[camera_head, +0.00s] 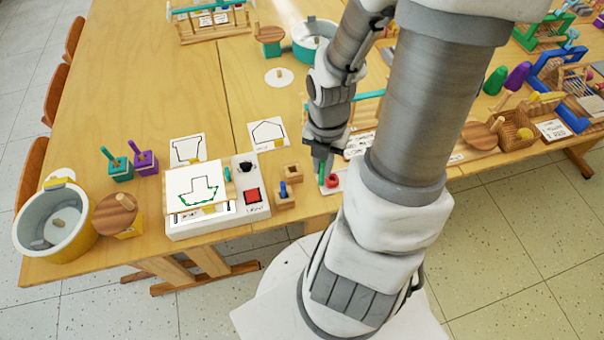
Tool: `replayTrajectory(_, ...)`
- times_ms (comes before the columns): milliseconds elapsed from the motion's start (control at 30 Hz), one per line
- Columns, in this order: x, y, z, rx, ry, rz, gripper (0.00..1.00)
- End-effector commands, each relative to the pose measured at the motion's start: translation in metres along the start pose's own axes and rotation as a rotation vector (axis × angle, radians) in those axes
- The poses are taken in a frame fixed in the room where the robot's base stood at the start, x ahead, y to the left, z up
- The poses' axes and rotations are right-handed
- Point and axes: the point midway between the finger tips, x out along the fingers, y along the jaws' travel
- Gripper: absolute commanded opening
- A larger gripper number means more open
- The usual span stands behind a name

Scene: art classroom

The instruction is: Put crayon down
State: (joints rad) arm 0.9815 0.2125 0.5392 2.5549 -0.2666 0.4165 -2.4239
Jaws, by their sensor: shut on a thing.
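My gripper (323,158) points down over the front edge of the wooden table, right of the small wooden blocks. It is shut on a thin green crayon (321,173), which is small and partly hidden by the fingers. The crayon's lower end is close to a small white pad with a red round thing (331,181); I cannot tell whether it touches. A white drawing sheet (193,187) with a partly green boat outline lies on the white box to the left.
My arm hides part of the table. Bare table (170,100) lies at the back left.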

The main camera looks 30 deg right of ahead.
Motion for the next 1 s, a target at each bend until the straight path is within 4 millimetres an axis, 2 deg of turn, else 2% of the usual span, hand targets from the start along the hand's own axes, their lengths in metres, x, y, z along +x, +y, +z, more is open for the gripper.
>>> replayTrajectory(167,0.002,0.002,0.000,-0.018,0.001,-0.001,0.00)
replayTrajectory(400,0.015,0.022,0.010,-0.023,0.003,-0.002,0.00)
replayTrajectory(500,0.038,0.044,0.024,-0.022,0.000,0.000,0.00)
replayTrajectory(700,0.061,0.081,0.046,-0.019,0.000,-0.001,0.00)
replayTrajectory(833,0.069,0.095,0.055,-0.017,0.000,-0.001,0.00)
replayTrajectory(1000,0.075,0.100,0.058,-0.015,0.000,-0.003,0.00)
